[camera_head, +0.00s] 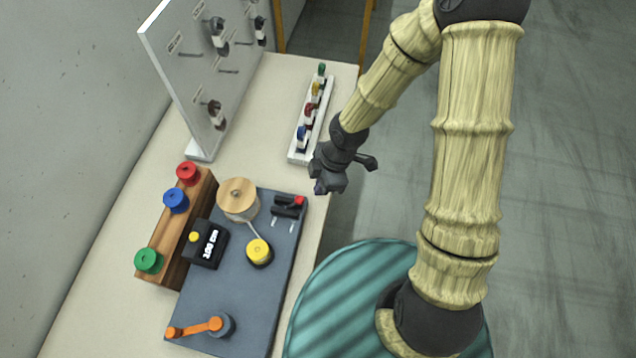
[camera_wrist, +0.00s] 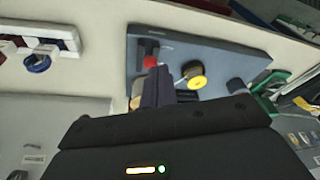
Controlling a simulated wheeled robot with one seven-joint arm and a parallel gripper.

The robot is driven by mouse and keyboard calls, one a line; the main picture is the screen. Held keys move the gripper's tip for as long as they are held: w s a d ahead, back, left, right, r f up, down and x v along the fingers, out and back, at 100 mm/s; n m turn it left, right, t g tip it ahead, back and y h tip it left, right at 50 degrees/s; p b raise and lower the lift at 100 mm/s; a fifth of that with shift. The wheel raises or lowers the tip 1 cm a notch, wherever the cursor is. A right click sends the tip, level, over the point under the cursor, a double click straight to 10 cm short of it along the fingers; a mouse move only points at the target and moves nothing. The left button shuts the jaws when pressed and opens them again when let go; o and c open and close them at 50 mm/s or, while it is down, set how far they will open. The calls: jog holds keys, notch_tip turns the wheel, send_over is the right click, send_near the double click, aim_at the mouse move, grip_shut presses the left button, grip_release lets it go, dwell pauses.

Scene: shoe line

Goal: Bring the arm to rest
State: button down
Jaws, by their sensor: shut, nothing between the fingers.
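My gripper (camera_head: 326,186) hangs at the end of my bent arm, in the air near the right edge of the table in the head view. Its fingers are shut with nothing between them. In the wrist view the shut fingers (camera_wrist: 160,88) point toward the dark board, with the red-tipped tool (camera_wrist: 151,62) and the yellow-topped spool (camera_wrist: 194,75) beyond. My gripper appears apart from the objects, just right of the white rack (camera_head: 292,155).
The cream table (camera_head: 262,120) carries a dark board (camera_head: 250,310) with an orange crank (camera_head: 200,327), a black box (camera_head: 206,244) and a wooden-topped spool (camera_head: 238,198). A wooden block (camera_head: 160,270) holds red, blue and green knobs. A white pegboard (camera_head: 190,90) stands behind. Open floor (camera_head: 570,200) lies right.

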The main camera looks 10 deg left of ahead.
dwell(0.4)
jog(key=d+r+m+t+h+b, duration=0.1)
jog(key=d+r+m+t+b, duration=0.1)
jog(key=d+r+m, duration=0.3)
jog(key=d+r+m+t+h+b, duration=0.1)
jog(key=d+r+m+b, duration=0.3)
jog(key=d+m, duration=1)
jog(key=r+m, duration=0.1)
jog(key=m, duration=0.1)
jog(key=shift+s+m+t+h, duration=0.15)
jog(key=shift+m+t+h, duration=0.15)
jog(key=shift+t+h, duration=0.1)
jog(key=shift+a+r, duration=0.1)
jog(key=shift+a, duration=0.1)
